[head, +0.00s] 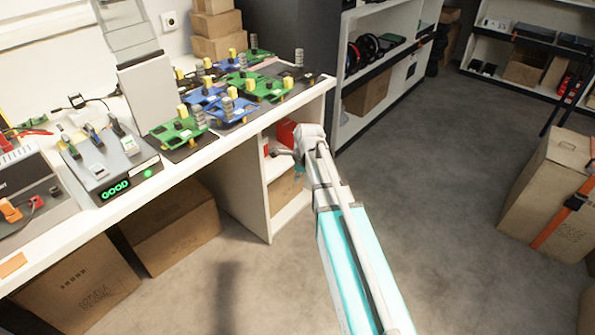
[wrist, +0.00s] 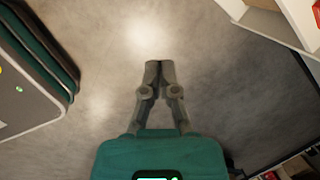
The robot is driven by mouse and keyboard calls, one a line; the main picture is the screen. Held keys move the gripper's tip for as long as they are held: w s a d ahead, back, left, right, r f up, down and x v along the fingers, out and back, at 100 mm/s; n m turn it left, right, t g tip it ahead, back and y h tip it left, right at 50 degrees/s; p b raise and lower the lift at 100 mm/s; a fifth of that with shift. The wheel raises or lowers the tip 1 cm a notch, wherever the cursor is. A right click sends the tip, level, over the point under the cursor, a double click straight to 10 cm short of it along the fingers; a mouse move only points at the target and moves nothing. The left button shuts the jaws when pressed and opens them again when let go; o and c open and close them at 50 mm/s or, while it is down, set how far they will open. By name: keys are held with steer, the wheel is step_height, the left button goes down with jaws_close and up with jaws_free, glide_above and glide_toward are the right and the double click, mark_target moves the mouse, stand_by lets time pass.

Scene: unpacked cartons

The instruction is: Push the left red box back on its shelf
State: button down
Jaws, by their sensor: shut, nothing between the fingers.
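Red shows in the open shelf unit under the right end of the workbench. A larger red box (head: 286,132) sits on the upper shelf, partly hidden by my arm. A small red patch (head: 265,148) shows to its left, at the unit's side edge. My gripper (wrist: 158,66) is shut and empty, its fingertips together over bare floor in the wrist view. In the head view my arm's end is in front of the shelf opening and the fingers are hard to make out. A red item (wrist: 317,12) shows at the wrist view's upper right edge.
The workbench (head: 128,188) carries circuit boards and instruments. A carton (head: 285,190) stands on the unit's lower shelf, and larger cartons (head: 172,232) stand under the bench. A dark-sided shelf rack (head: 290,40) is behind. Open grey floor (head: 440,180) lies to the right.

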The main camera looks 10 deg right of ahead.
steer(key=s+a+n+g+h, duration=0.1)
steer(key=s+a+n+g, duration=0.1)
steer(key=s+n, duration=1.6)
steer(key=shift+a+f+n, duration=0.2)
steer(key=shift+a+n, duration=0.05)
steer(key=shift+n, duration=1.45)
steer(key=shift+s, duration=0.1)
